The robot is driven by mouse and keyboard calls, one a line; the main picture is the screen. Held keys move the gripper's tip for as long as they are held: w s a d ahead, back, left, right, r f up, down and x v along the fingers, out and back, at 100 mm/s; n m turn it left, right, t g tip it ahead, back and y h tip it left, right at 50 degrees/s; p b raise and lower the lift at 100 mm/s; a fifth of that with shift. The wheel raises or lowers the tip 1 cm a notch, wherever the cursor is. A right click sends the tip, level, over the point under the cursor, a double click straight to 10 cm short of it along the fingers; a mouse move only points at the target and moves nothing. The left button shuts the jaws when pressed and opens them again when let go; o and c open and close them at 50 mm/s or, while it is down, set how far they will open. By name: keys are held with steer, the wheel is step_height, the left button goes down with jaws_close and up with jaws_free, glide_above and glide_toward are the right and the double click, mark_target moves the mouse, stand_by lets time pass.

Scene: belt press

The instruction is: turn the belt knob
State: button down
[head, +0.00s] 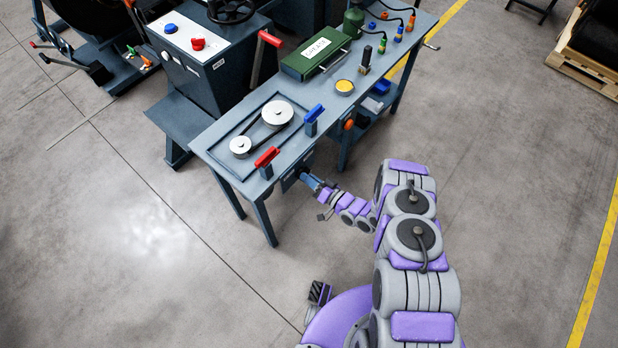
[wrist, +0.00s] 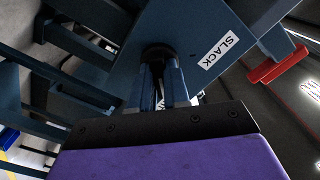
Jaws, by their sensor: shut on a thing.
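The belt knob (wrist: 156,51) is a dark round piece on the front face of the blue table (head: 205,140), beside a white SLACK label (wrist: 219,51). In the head view it is mostly hidden by my gripper (head: 311,181). In the wrist view my gripper (wrist: 163,82) points straight at the knob, its two blue fingers closed around it. The knob's far side is hidden. Two grey pulleys, a small one (head: 240,146) and a larger one (head: 277,113), sit on the table top with a dark belt between them.
A red-handled lever (head: 267,157) and a blue-handled lever (head: 314,113) stand at the table's front edge. An orange knob (head: 349,124) is farther right. The floor in front is clear.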

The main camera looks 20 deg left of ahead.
steer(key=shift+d, duration=0.1)
steer(key=shift+s+f+n+p, duration=0.15)
steer(key=shift+n+p, duration=0.5)
steer(key=shift+n, duration=3.75)
steer(key=shift+s+n+p, duration=0.1)
steer(key=shift+n+p, duration=0.5)
steer(key=shift+n, duration=3.8)
steer(key=c, duration=1.1)
jaws_free()
